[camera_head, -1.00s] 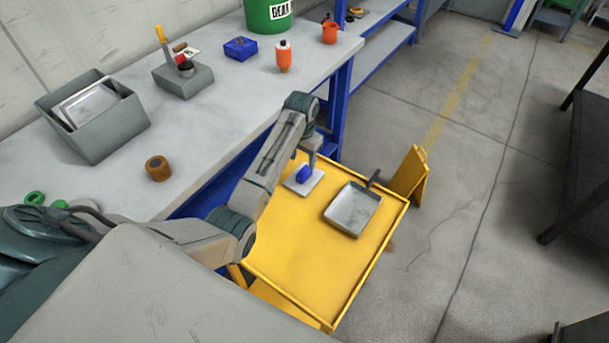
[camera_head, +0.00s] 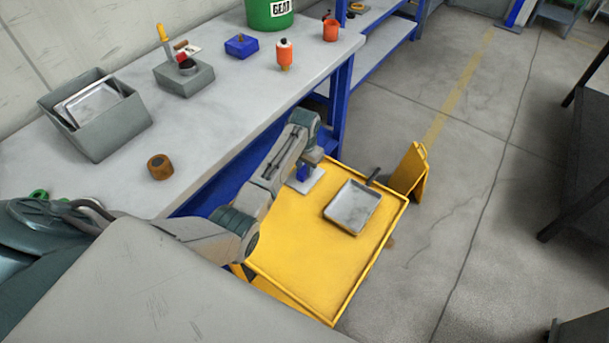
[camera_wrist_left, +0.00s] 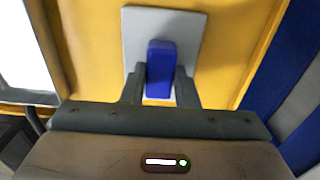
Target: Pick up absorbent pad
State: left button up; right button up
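The absorbent pad is a flat light-grey square (camera_wrist_left: 190,25) with an upright blue block (camera_wrist_left: 160,68) on it, which looks like its grip. In the head view the pad (camera_head: 314,183) lies on the yellow cart, partly hidden by my left arm. My left gripper (camera_wrist_left: 160,75) points down over the pad, one finger on each side of the blue block. The fingers are very close to the block and look open; a firm hold does not show. In the head view this gripper (camera_head: 310,160) is low over the pad. My right gripper is not seen.
The yellow cart (camera_head: 290,260) has a raised rim and also bears a grey metal pan (camera_head: 352,207) right of the pad. The cart's front part is clear. The grey workbench (camera_head: 225,110) stands left, a yellow floor sign (camera_head: 411,172) behind the cart.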

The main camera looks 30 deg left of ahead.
pick_arm(q)
jog(key=shift+r, duration=0.1)
jog(key=shift+w+r, duration=0.1)
jog(key=shift+r, duration=0.4)
jog(key=shift+w+d+r+b, duration=0.15)
jog(key=shift+w+r+b, duration=0.1)
jog(key=shift+r+b, duration=0.3)
jog(key=shift+w+d+r+b, duration=0.1)
jog(key=shift+w+r+b, duration=0.1)
jog(key=shift+r+b, duration=0.3)
jog(key=w+d+r+b, duration=0.1)
jog(key=w+d+b, duration=0.2)
jog(key=w, duration=0.3)
jog(key=w+d+b, duration=0.3)
jog(key=w, duration=0.4)
jog(key=shift+w+d+r+b, duration=0.15)
jog(key=shift+d+r+b, duration=0.15)
jog(key=shift+d+r, duration=0.1)
jog(key=o, duration=0.4)
jog(key=shift+c, duration=1.4)
